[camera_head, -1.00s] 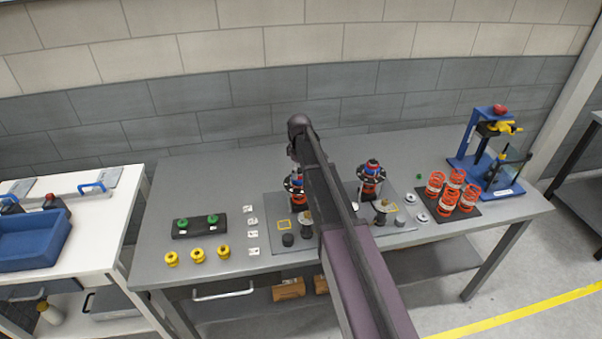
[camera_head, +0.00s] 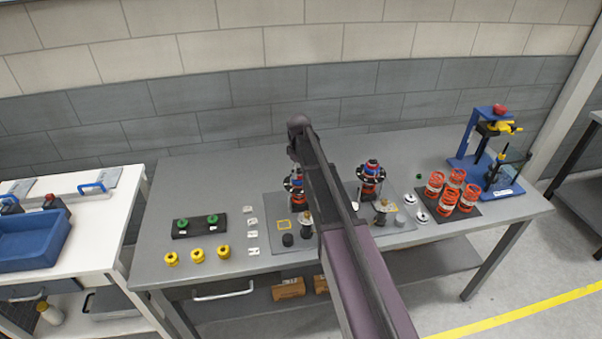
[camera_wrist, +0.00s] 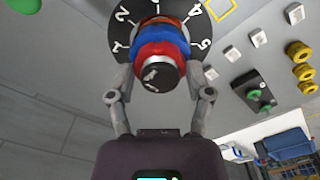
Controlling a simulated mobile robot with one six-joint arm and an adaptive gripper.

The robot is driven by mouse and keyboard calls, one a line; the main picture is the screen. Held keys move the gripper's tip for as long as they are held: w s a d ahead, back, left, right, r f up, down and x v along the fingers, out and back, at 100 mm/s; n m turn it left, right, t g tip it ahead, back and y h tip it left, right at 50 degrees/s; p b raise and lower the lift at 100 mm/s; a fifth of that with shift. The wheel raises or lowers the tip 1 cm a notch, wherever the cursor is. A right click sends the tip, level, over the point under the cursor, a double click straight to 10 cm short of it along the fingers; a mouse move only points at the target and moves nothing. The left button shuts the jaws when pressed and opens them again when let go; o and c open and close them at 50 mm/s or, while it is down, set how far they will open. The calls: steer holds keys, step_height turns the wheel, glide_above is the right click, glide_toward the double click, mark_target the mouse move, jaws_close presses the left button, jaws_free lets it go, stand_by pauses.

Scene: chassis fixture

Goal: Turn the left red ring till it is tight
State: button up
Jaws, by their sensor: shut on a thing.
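The left stand, in the wrist view, carries a black disc (camera_wrist: 119,42) with white numbers, a blue ring (camera_wrist: 162,33), a red ring (camera_wrist: 166,49) and a black round cap (camera_wrist: 157,76). My gripper (camera_wrist: 159,68) has one finger on each side of this stack and is shut on the red ring. The exact contact points are hard to see.
Yellow knobs (camera_head: 197,255), a black block with green buttons (camera_head: 195,225) and small white parts (camera_head: 252,236) lie left of the stands. Orange springs (camera_head: 456,185) and a blue press (camera_head: 487,165) stand at the right. The grey table (camera_head: 170,190) has bare room at back left.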

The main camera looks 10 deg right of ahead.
steer(key=m, duration=0.3)
steer(key=shift+m, duration=0.4)
steer(key=m, duration=0.3)
steer(key=shift+m, duration=0.4)
steer(key=m, duration=0.3)
steer(key=shift+m, duration=2.5)
steer(key=o, duration=0.9)
steer(key=shift+r, duration=0.15)
